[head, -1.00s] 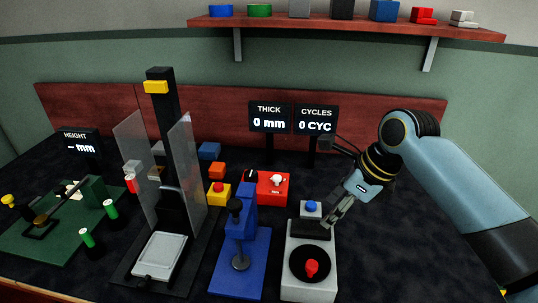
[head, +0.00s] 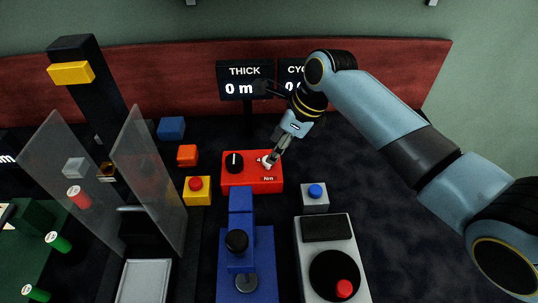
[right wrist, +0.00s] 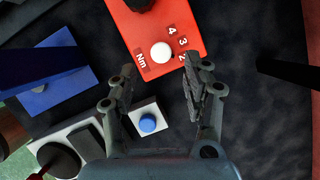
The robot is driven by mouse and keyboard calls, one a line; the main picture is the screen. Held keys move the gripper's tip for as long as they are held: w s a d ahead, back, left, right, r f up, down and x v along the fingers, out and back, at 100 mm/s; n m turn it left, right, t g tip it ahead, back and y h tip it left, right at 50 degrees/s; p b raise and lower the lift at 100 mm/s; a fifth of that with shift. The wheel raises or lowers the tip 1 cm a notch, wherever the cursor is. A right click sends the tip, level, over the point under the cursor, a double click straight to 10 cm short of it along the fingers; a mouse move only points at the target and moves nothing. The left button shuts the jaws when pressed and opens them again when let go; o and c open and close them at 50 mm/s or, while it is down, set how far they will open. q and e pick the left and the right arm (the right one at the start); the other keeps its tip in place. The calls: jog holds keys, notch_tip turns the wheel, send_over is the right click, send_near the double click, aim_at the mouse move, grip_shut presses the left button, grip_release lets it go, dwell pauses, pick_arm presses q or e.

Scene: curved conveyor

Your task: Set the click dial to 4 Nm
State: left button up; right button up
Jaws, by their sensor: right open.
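The red box (head: 252,183) carries a black knob (head: 234,162) at its left and a small white dial (head: 266,161) at its right. In the right wrist view, the red box (right wrist: 146,28) shows the marks 2, 3, 4 and Nm around the round white dial (right wrist: 161,53). Its setting cannot be read. My right gripper (head: 271,158) is over the right part of the box, partly covering the dial and its marks. In the right wrist view, my right gripper (right wrist: 160,82) is open and empty, with the dial ahead between its fingers. My left gripper is out of view.
A blue press (head: 238,262) stands in front of the box. A grey block with a blue button (head: 314,192) and a grey unit with a red knob (head: 345,289) stand to the right. A yellow block with a red button (head: 197,190) is at the left. Displays stand behind.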

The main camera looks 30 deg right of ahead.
jog(key=x, duration=0.4)
jog(key=shift+w+f+b, duration=0.15)
jog(key=shift+f+b, duration=0.15)
jog(key=shift+f, duration=0.05)
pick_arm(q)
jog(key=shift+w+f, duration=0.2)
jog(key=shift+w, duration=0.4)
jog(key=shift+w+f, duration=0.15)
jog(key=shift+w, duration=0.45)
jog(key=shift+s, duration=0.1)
pick_arm(e)
jog(key=shift+c, duration=1.6)
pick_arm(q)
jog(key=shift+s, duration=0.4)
pick_arm(e)
grip_shut()
